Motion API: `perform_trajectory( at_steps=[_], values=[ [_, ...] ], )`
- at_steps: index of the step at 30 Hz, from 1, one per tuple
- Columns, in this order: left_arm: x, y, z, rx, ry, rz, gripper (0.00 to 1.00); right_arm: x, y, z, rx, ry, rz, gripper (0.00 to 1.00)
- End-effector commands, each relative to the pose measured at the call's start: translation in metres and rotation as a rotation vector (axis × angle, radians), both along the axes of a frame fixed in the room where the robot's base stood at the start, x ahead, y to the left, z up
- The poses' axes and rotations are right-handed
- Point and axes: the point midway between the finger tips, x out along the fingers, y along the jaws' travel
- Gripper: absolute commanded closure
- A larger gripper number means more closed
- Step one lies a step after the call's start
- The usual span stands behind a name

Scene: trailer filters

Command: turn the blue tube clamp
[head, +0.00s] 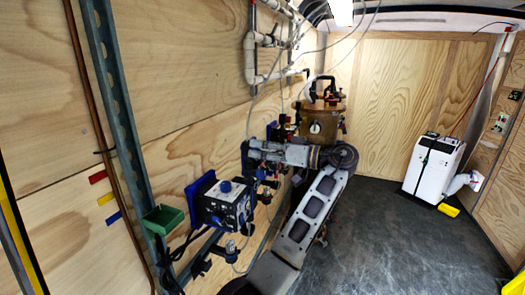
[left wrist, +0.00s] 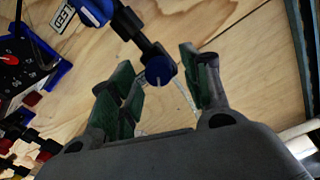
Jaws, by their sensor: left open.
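In the left wrist view a round blue knob (left wrist: 160,71) sits at the end of a black fitting, with another blue part (left wrist: 93,10) at its upper end. I take this for the blue tube clamp. My left gripper (left wrist: 162,86) is open, its green-padded fingers on either side of the knob. The knob shows in the gap, and I cannot tell whether the pads touch it. In the head view my left gripper (head: 256,151) is by the wall, beside dark blue parts that it partly hides. My right gripper is not in view.
A box with blue knobs (head: 224,204) and a green tray (head: 164,219) are on the left wall. A brown canister (head: 321,118) stands beyond my arm. A white machine (head: 433,168) stands at the back right. The dark floor (head: 385,235) at right is mostly clear.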

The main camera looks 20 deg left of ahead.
Motion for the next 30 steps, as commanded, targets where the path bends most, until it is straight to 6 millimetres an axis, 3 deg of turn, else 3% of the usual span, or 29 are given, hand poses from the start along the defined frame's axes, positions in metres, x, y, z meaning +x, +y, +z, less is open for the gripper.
perform_trajectory(
  at_steps=[8, 24, 30],
  values=[
    [0.000, 0.000, 0.019, 0.000, -0.004, 0.000, 0.53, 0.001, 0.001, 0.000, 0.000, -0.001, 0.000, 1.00],
    [0.000, 0.000, 0.082, 0.000, -0.003, 0.000, 0.53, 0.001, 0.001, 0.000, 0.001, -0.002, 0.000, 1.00],
    [0.000, 0.000, 0.095, 0.001, -0.001, 0.000, 0.53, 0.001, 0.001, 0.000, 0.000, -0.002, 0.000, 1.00]
  ],
)
